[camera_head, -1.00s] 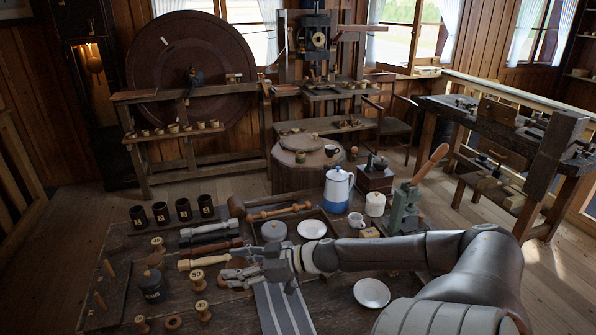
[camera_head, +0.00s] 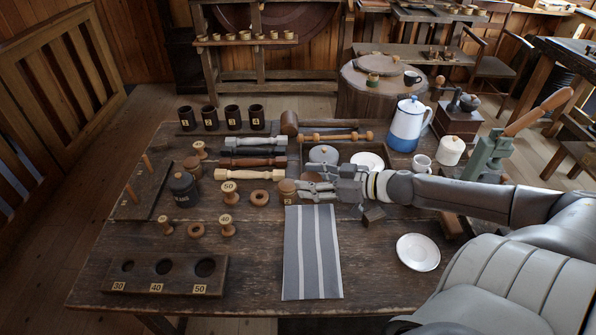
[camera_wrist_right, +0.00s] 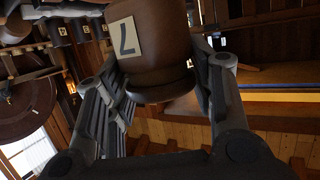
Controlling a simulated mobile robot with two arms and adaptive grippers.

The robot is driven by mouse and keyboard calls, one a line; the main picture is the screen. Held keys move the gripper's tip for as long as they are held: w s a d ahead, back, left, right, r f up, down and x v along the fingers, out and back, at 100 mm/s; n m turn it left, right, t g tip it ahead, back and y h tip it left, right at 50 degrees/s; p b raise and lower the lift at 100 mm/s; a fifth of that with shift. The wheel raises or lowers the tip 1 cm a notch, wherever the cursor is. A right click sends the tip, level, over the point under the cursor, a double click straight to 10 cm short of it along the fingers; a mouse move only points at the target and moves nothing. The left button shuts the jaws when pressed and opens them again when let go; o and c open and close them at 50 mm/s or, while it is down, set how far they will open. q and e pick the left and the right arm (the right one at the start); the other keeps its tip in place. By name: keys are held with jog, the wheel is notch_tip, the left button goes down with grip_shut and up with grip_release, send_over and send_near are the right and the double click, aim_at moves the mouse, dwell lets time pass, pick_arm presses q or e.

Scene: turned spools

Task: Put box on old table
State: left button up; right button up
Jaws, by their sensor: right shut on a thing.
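My right gripper (camera_head: 298,190) is shut on a small round brown wooden container with a pale number label (camera_head: 287,188), the only box-like thing at my jaws. In the right wrist view this container (camera_wrist_right: 150,45) sits between the two fingers (camera_wrist_right: 160,95), its label reading like a 7. The worn dark wooden table (camera_head: 110,275) fills the front of the head view. The container appears over it, just past the far end of a grey striped cloth (camera_head: 312,250); its height above the wood is unclear. My left gripper is not in view.
Spools (camera_head: 228,188), rings and turned handles (camera_head: 253,162) lie left of the gripper. A holed board (camera_head: 165,275) is at front left. Bare wood shows left of the cloth.

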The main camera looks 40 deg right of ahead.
jog(key=w+a+f, duration=0.2)
jog(key=a+f, duration=0.1)
jog(key=a, duration=0.1)
jog(key=w+a+f, duration=0.2)
jog(key=a+f, duration=0.1)
jog(key=a, duration=0.1)
jog(key=w+a+f, duration=0.2)
jog(key=a+f, duration=0.1)
jog(key=a, duration=0.1)
jog(key=shift+w+f, duration=0.1)
jog(key=shift+w, duration=0.2)
jog(key=shift+w+a+f, duration=0.1)
jog(key=shift+a+f, duration=0.05)
jog(key=shift+f, duration=0.75)
jog(key=shift+a+f, duration=0.1)
jog(key=shift+f, duration=0.8)
jog(key=o, duration=1)
jog(key=shift+d, duration=0.1)
